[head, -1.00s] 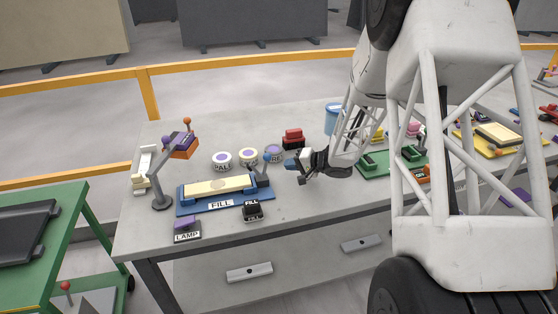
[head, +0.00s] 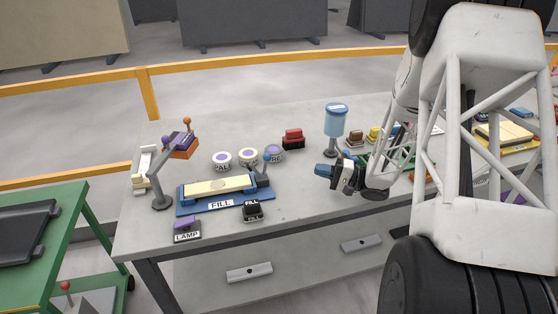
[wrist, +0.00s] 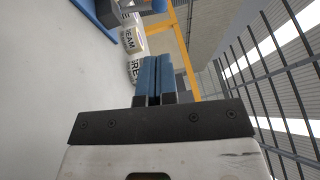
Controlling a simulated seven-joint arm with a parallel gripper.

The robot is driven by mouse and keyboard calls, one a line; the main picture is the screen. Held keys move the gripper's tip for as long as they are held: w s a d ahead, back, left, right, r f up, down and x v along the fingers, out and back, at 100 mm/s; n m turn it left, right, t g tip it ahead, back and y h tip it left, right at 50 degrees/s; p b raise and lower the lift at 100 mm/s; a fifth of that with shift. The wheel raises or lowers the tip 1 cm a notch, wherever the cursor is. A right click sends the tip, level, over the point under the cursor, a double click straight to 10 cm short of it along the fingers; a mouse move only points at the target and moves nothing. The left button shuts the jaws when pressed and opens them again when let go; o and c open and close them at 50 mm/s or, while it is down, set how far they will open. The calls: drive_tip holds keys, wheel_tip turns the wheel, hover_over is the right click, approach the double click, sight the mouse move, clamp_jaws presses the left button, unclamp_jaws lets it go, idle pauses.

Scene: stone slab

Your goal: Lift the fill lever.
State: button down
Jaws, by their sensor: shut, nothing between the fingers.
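The blue FILL tray (head: 222,204) lies on the stone slab (head: 300,220) with a long cream block (head: 217,186) on it. At its right end stands a short grey lever (head: 262,172) topped by a blue ball (head: 267,157). My gripper (head: 321,170) is in the head view, to the right of this lever and clear of it. Its blue fingers are shut together with nothing between them, as the wrist view (wrist: 158,75) also shows. A black block labelled FILL (head: 252,211) sits in front of the tray's right end.
Round labelled tubs (head: 248,156) stand behind the tray, with a red block (head: 292,138) behind them. A blue canister on a stand (head: 334,122) is behind my gripper. A lamp (head: 160,200) and its LAMP switch (head: 187,231) are at left. The slab between lever and gripper is clear.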

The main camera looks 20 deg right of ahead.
sight(269, 158)
drive_tip(key=shift+w+a, duration=0.1)
drive_tip(key=x, duration=1.3)
drive_tip(key=shift+w+a, duration=0.2)
drive_tip(key=shift+a, duration=0.15)
idle(0.4)
drive_tip(key=shift+a+r+n+g+h, duration=0.4)
drive_tip(key=shift+a+h, duration=0.25)
drive_tip(key=shift+h, duration=0.15)
drive_tip(key=shift+a+r, duration=0.1)
drive_tip(key=shift+a, duration=0.25)
drive_tip(key=r+v, duration=0.1)
drive_tip(key=v, duration=1.3)
